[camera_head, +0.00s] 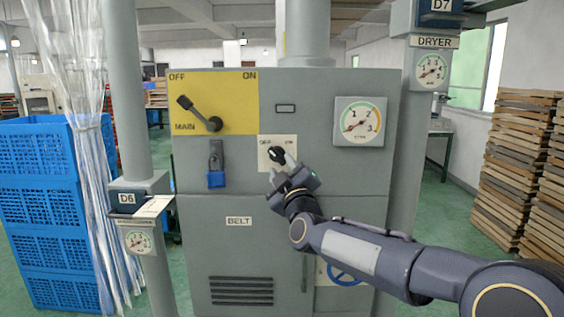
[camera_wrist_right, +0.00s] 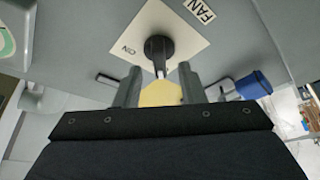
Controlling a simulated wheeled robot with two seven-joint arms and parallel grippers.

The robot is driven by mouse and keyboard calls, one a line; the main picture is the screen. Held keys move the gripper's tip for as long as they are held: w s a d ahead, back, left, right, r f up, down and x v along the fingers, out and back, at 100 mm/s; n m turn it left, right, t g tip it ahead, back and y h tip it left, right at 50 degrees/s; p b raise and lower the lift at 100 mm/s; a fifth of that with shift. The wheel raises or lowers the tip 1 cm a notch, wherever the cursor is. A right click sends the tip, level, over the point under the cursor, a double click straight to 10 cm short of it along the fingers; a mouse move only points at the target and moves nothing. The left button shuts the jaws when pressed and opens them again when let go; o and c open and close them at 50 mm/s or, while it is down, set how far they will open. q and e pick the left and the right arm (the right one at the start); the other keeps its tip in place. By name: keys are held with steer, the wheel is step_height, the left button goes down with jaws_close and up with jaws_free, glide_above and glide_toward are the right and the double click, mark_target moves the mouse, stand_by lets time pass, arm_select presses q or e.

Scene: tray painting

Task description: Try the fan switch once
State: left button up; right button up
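The fan switch (camera_head: 276,154) is a black rotary knob on a white plate, marked OFF and ON, on the grey cabinet's front. My right gripper (camera_head: 281,166) is at the plate, just below the knob in the head view. In the right wrist view its two fingers (camera_wrist_right: 159,72) are apart, one to each side of the handle's tip. I cannot tell whether they touch it. My left gripper is out of view.
The yellow main panel (camera_head: 235,87) with a black lever toward OFF is up left. A blue padlock (camera_head: 217,178) hangs below it. A dial gauge (camera_head: 360,121) is on the right. Blue crates (camera_head: 40,180) and plastic strips stand left; wooden trays (camera_head: 505,160) are stacked right.

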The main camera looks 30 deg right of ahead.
mark_target(278, 159)
steer(key=x, duration=0.4)
steer(key=shift+p, duration=0.4)
jaws_close()
